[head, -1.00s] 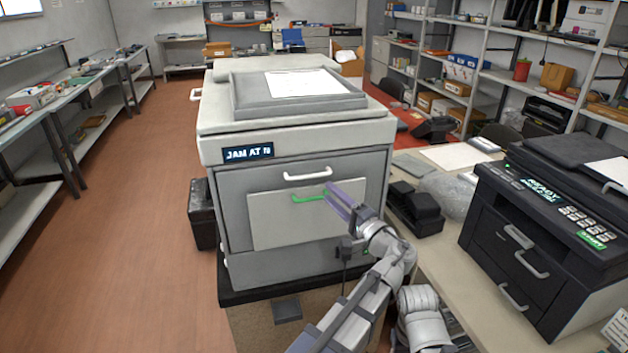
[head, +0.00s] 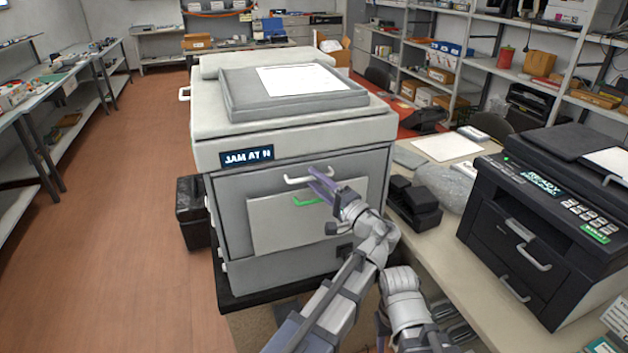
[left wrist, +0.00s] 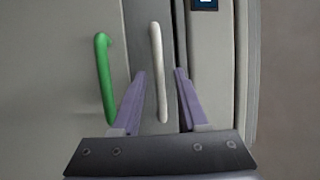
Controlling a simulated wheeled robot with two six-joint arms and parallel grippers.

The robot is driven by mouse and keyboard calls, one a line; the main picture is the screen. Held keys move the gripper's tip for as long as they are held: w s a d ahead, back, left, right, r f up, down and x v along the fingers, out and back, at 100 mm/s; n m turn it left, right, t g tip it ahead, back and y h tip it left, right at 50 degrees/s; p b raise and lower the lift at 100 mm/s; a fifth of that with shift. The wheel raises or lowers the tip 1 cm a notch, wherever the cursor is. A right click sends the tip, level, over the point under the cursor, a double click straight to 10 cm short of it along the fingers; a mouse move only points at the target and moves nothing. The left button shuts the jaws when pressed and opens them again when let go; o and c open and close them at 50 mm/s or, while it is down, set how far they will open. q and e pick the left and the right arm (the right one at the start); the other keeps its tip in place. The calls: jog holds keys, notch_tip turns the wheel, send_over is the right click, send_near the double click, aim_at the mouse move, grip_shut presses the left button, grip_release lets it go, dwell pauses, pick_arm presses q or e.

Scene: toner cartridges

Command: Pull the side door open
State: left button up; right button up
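The large grey printer (head: 293,255) stands in the middle of the head view, with a display reading "JAM AT" and a number. Its front has a white handle (head: 295,182) above a light panel (head: 270,225) with a green handle (head: 306,202). Another light handle (head: 184,93) shows on the printer's left side. All panels look shut. My left gripper (head: 315,178) is open at the right end of the white front handle. In the left wrist view, its fingers (left wrist: 158,80) lie on either side of the white handle (left wrist: 155,50), with the green handle (left wrist: 103,75) to the left.
A black printer (head: 540,235) stands on the bench at the right. A dark device (head: 415,203) sits on the bench close to the grey printer's right side. A black box (head: 194,212) is at the printer's left. The floor to the left is clear.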

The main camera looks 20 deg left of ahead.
pick_arm(q)
jog(key=shift+a, duration=0.1)
grip_shut()
dwell(1.1)
